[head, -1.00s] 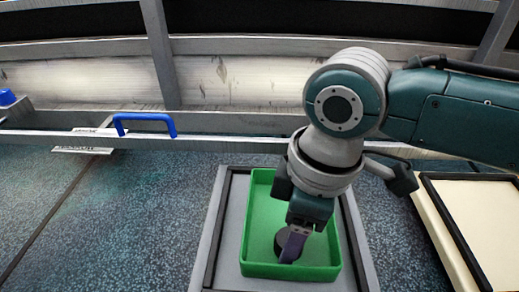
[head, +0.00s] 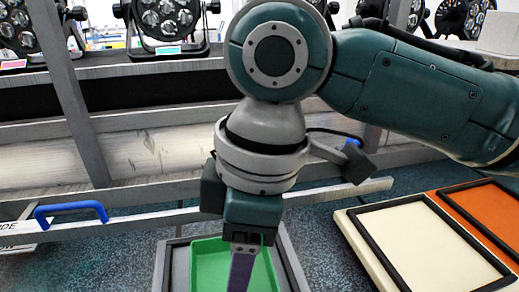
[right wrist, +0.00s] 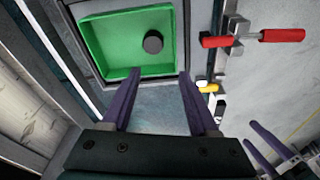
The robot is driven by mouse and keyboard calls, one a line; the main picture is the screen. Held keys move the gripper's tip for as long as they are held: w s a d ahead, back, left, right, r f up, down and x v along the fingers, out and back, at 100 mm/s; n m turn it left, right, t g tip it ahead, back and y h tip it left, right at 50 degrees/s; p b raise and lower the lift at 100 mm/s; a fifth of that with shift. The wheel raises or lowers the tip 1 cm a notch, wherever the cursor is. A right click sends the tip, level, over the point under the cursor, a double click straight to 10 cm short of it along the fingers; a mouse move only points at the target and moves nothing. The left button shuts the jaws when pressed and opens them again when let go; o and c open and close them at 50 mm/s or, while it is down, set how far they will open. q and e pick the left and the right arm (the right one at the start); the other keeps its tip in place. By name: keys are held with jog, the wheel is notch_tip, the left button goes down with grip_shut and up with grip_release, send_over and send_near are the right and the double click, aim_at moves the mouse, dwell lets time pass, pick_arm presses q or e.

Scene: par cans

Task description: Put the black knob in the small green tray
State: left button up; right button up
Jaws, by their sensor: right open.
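The black knob (right wrist: 153,42) rests on the floor of the small green tray (right wrist: 105,48), near one wall, in the right wrist view. The tray also shows at the bottom of the head view (head: 207,262), where the knob is hidden or out of frame. My right gripper (right wrist: 160,74) is open and empty, with its purple fingers apart and clear of the knob. In the head view its finger covers part of the tray. My left gripper (right wrist: 250,133) shows at the lower right of the right wrist view, its purple fingers apart.
A grey frame (head: 173,270) surrounds the tray. A blue handle (head: 70,212) is at left on the rail. A cream panel (head: 425,240) and an orange panel (head: 487,216) lie at right. Red-handled clamps (right wrist: 283,35) are beside the tray. Stage lights (head: 165,18) stand behind.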

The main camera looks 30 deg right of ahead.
jog(key=s+a+f+m+t+y, duration=0.2)
jog(key=s+a+m, duration=0.1)
jog(key=s, duration=0.3)
jog(key=s+d+f+m+h, duration=0.1)
jog(key=s+d+m+h, duration=0.2)
jog(key=s+d+m, duration=0.4)
jog(key=s+d, duration=0.1)
jog(key=d, duration=0.3)
jog(key=shift+d+t, duration=0.15)
jog(key=shift+t, duration=0.25)
